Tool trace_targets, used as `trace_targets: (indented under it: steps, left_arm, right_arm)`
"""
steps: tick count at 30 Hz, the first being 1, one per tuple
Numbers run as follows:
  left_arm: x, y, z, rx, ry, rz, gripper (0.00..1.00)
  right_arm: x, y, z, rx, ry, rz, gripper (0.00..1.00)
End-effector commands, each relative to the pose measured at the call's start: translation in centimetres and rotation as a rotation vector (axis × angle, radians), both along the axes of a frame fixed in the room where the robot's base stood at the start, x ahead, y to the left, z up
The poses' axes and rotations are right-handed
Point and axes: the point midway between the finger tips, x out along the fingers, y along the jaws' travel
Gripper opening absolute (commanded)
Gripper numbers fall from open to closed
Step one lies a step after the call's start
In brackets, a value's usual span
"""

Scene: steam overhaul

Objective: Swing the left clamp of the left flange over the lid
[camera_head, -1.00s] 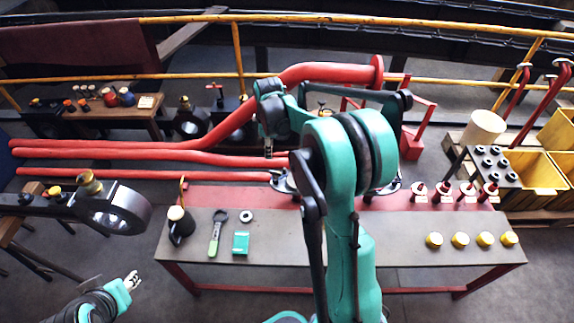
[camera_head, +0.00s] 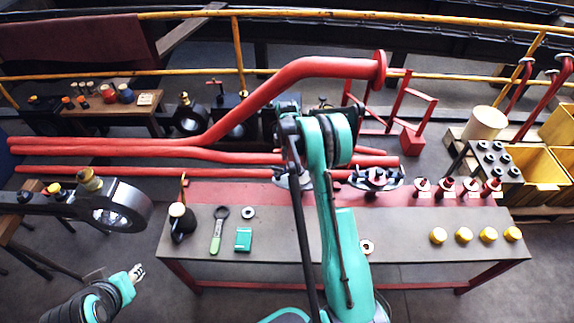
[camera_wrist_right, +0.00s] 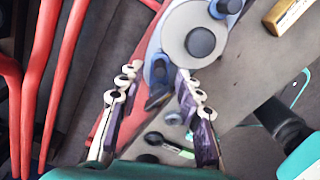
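The left flange (camera_head: 291,182) sits at the back edge of the bench, partly hidden by my right arm. In the right wrist view its round grey lid (camera_wrist_right: 184,42) has a dark knob in the middle. A blue-grey clamp (camera_wrist_right: 160,73) stands at the lid's near edge, between the fingertips in the picture; contact cannot be told. Another clamp (camera_wrist_right: 228,7) shows at the lid's far side. My right gripper (camera_wrist_right: 157,77) is open, its fingers spread apart. In the head view the arm hides its fingertips. My left gripper (camera_head: 137,273) hangs at lower left, away from the bench.
The right flange (camera_head: 375,179) with several clamps is beside the left one. Red pipes (camera_head: 130,152) run behind the bench (camera_head: 300,240).

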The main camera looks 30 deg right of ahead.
Motion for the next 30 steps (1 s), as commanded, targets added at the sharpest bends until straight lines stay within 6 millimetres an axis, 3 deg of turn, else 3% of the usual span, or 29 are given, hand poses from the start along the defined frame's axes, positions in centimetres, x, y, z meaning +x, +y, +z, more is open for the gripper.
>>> trace_targets:
  steps: [3, 11, 15, 16, 30]
  left_arm:
    - [0.0, 0.0, -0.65, 0.0, 0.0, 0.0, 0.35]
    - [0.01, 0.0, -0.6, 0.0, 0.0, 0.0, 0.35]
    - [0.01, 0.0, -0.6, 0.0, 0.0, 0.0, 0.35]
    - [0.01, 0.0, -0.6, 0.0, 0.0, 0.0, 0.35]
    - [0.0, 0.0, -0.75, 0.0, 0.0, 0.0, 0.35]
  right_arm:
    - [0.01, 0.01, -1.58, 0.0, 0.0, 0.0, 0.35]
    - [0.0, 0.01, -1.77, 0.0, 0.0, -0.001, 0.35]
    - [0.0, 0.01, -1.76, 0.0, 0.0, -0.001, 0.03]
    - [0.0, 0.01, -1.76, 0.0, 0.0, -0.001, 0.0]
    - [-0.31, 0.03, -1.78, 0.0, -0.001, -0.072, 0.0]
